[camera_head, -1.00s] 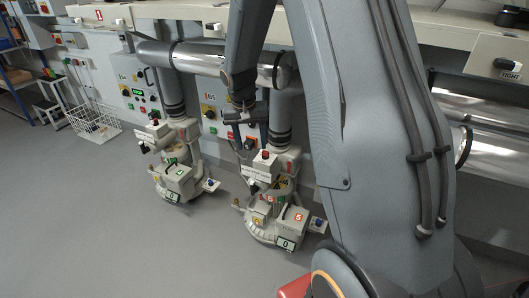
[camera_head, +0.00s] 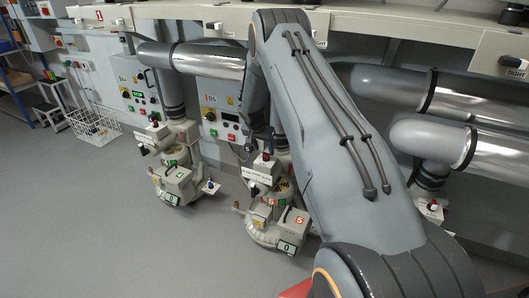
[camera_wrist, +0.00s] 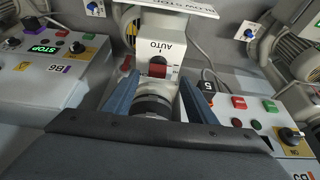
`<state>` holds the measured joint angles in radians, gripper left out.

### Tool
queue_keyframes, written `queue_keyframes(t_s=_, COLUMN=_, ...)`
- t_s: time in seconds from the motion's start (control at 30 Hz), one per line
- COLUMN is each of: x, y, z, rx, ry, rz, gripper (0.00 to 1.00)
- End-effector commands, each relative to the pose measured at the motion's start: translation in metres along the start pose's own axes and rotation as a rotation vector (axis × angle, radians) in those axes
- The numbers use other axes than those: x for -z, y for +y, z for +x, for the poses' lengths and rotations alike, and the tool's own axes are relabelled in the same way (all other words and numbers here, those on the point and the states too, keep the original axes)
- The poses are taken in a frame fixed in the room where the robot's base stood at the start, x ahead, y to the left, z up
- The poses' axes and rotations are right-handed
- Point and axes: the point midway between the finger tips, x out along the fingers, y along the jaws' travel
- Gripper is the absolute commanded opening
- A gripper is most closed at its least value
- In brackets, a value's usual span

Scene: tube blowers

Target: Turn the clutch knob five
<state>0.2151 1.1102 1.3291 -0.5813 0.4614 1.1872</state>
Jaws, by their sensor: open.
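A machine bearing a red 5 tag (camera_head: 299,220) stands right of centre in the head view, partly behind my arm. In the wrist view, a white box marked AUTO (camera_wrist: 165,45) has a red and black switch (camera_wrist: 157,67). My gripper (camera_wrist: 159,77) is open, its two blue-grey fingers on either side of this box and the dark ribbed cylinder (camera_wrist: 153,105) below it. Whether they touch is unclear. I can read no clutch label, so I cannot tell which knob is clutch knob five. In the head view my gripper is small and mostly hidden.
A similar machine (camera_head: 175,180) stands left in the head view. Steel ducts (camera_head: 205,60) run above. The floor (camera_head: 80,220) is clear at front left.

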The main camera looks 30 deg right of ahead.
Motion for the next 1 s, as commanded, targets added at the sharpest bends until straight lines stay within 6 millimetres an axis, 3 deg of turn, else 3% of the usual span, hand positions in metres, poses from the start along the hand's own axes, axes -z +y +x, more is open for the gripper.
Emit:
queue_keyframes(t_s=0.2, x=0.0, y=0.001, z=0.024, rx=-0.001, ry=-0.001, rz=0.0, gripper=0.52)
queue_keyframes(t_s=0.57, x=0.0, y=0.0, z=0.029, rx=0.0, ry=0.0, rz=0.0, gripper=0.52)
queue_keyframes(t_s=0.83, x=0.0, y=0.0, z=0.029, rx=0.0, ry=0.0, rz=-0.001, gripper=0.1)
queue_keyframes(t_s=1.0, x=0.0, y=0.0, z=0.029, rx=0.002, ry=0.0, rz=-0.007, gripper=0.1)
